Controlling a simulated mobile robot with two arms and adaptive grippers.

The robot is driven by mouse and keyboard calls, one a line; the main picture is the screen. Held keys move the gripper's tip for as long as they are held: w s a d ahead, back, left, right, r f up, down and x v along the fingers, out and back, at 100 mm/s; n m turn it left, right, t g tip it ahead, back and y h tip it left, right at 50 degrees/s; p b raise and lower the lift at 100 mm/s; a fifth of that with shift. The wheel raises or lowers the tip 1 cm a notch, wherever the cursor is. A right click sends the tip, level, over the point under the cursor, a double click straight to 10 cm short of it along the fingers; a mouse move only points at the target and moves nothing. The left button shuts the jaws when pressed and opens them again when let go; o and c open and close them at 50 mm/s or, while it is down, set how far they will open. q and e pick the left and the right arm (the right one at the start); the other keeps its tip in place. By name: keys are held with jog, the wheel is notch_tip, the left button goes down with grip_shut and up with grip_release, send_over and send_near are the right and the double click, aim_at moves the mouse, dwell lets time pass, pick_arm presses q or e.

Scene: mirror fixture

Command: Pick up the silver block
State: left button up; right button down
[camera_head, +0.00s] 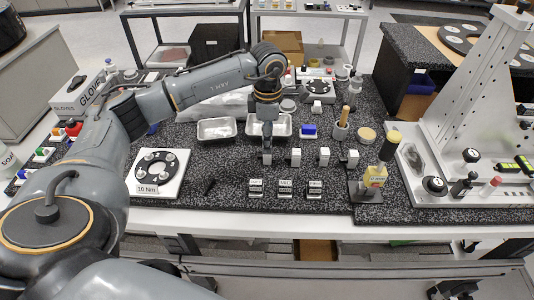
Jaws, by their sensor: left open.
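A row of small blocks stands on the dark speckled worktop in front of the metal trays. The leftmost block (267,158) looks grey and silvery, and I take it as the silver block. Three whiter-looking blocks stand to its right, the nearest being a pale block (294,157). My left gripper (267,147) points down directly above the grey block, with its fingers open. The fingertips are at or just above the block's top, and I cannot tell whether they touch it. The gripper hides part of the block's back. My right gripper is not in view.
Two metal trays (216,129) lie behind the blocks, with a blue box (309,130) beside them. Labelled stands (286,188) are in front. A white fixture (470,110) rises far right.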

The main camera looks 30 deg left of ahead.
aim_at(265, 156)
pick_arm(q)
jog(key=shift+s+f+p, duration=0.1)
jog(key=shift+f+p, duration=0.25)
notch_tip(265, 156, down, 4)
jog(key=shift+s+r+p, duration=0.1)
jog(key=shift+r+p, duration=0.05)
jog(key=shift+p, duration=0.7)
jog(key=shift+a+f, duration=0.1)
jog(key=shift+f, duration=0.3)
jog(key=shift+c, duration=0.2)
grip_shut()
